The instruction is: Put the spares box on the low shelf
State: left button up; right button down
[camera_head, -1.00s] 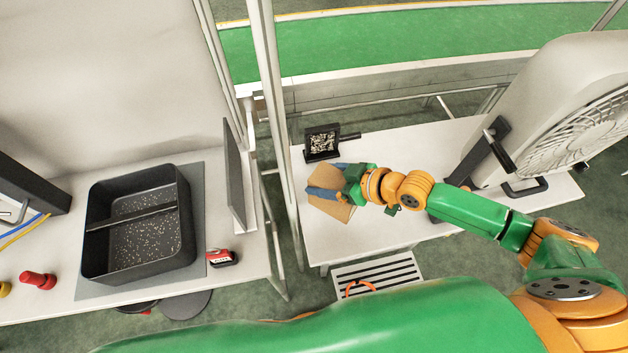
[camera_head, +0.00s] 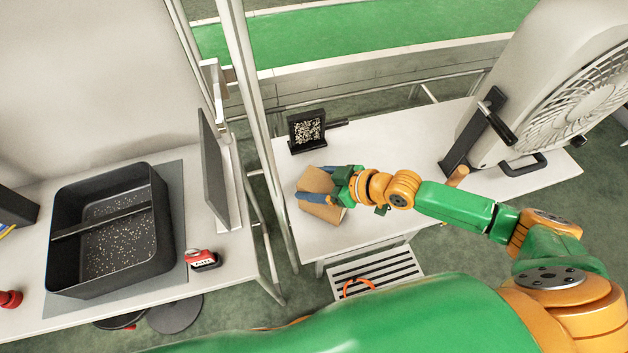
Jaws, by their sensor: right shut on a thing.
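The spares box appears to be the brown cardboard box (camera_head: 318,181) at the left end of the white table in the head view. My right gripper (camera_head: 317,198) is shut on it, with its blue fingers across the box. The box looks tilted, and I cannot tell whether it still touches the table. A low white slatted rack (camera_head: 402,269), perhaps the low shelf, shows below the table's front edge. An orange loop (camera_head: 357,287) lies at its front, and my green body hides its nearer part. My left gripper is out of view.
A black stand with a speckled code plate (camera_head: 307,130) is behind the box. A large fan (camera_head: 545,85) stands at the table's right. A metal post (camera_head: 254,110) rises left of the table. A black fryer basin (camera_head: 110,230) is on the left bench.

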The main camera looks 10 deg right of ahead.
jog(key=shift+f+b, duration=0.4)
jog(key=shift+f, duration=0.05)
